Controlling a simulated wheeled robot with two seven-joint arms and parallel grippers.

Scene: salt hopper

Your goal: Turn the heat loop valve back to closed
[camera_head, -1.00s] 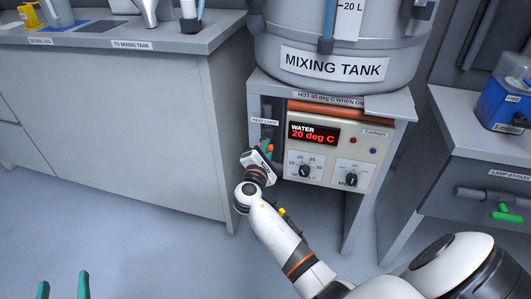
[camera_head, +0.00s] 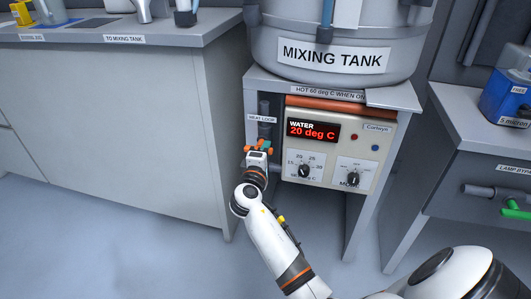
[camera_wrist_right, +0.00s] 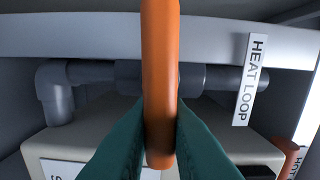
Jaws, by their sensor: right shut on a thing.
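The heat loop valve's orange handle (camera_wrist_right: 160,60) stands upright in the right wrist view, crosswise to the grey pipe (camera_wrist_right: 90,72) behind it. My right gripper (camera_wrist_right: 160,122) is shut on this handle, one teal finger on each side. In the head view my right gripper (camera_head: 259,149) is at the left side of the heater unit, below the HEAT LOOP label (camera_head: 261,118); small orange parts show around its fingertips. The valve body is mostly hidden behind the handle and gripper. My left gripper is not in view.
The heater unit (camera_head: 335,130) reads WATER 20 deg C and has two dials. It sits in a grey stand under the mixing tank (camera_head: 335,35). A grey cabinet (camera_head: 110,125) stands close at left, and a side bench (camera_head: 465,115) at right. The floor in front is clear.

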